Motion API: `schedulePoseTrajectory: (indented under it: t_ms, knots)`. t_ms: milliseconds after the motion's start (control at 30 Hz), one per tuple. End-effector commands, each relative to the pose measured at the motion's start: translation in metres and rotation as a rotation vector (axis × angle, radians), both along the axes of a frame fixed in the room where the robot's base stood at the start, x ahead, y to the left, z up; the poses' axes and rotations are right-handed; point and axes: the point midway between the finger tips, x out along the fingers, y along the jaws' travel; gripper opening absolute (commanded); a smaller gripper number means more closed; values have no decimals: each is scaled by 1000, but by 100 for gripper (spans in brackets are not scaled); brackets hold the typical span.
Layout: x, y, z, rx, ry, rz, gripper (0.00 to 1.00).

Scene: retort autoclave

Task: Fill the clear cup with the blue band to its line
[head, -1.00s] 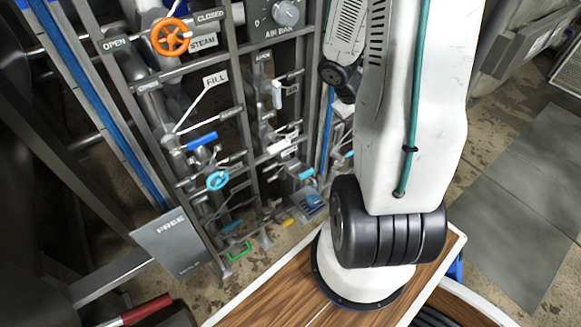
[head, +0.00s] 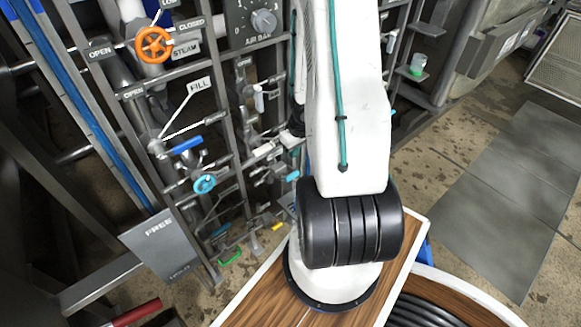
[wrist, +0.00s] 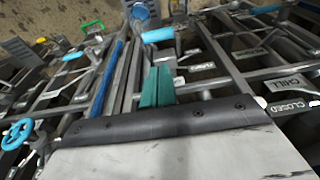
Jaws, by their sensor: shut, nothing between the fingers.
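I cannot make out the clear cup with the blue band for certain. A small pale blue, see-through object (wrist: 146,12) is at the top of the wrist view, beyond my fingers; it may be a cup, but its line and contents cannot be read. My gripper (wrist: 157,72) shows in the wrist view as two teal fingers pressed together, empty, pointing at the pipe rack. In the head view my arm hides the gripper. A FILL sign (head: 199,86) hangs on the rack, with a blue lever (head: 187,145) below it.
A clear cup with green on it (head: 418,66) stands on a shelf at right. The rack also bears an orange STEAM wheel (head: 154,44), a cyan wheel (head: 204,183) and an air dial (head: 263,21). A grey FREE plate (head: 160,247) is at lower left. Floor at right is clear.

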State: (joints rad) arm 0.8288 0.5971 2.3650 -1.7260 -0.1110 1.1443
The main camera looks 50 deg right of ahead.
Motion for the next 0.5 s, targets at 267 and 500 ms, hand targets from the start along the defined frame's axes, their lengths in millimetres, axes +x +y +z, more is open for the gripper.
schedulePoseTrajectory:
  t_ms: [267,500]
  knots:
    - [2,0,-8,1,0,-2,0]
    - [4,0,-25,1,2,-1,0]
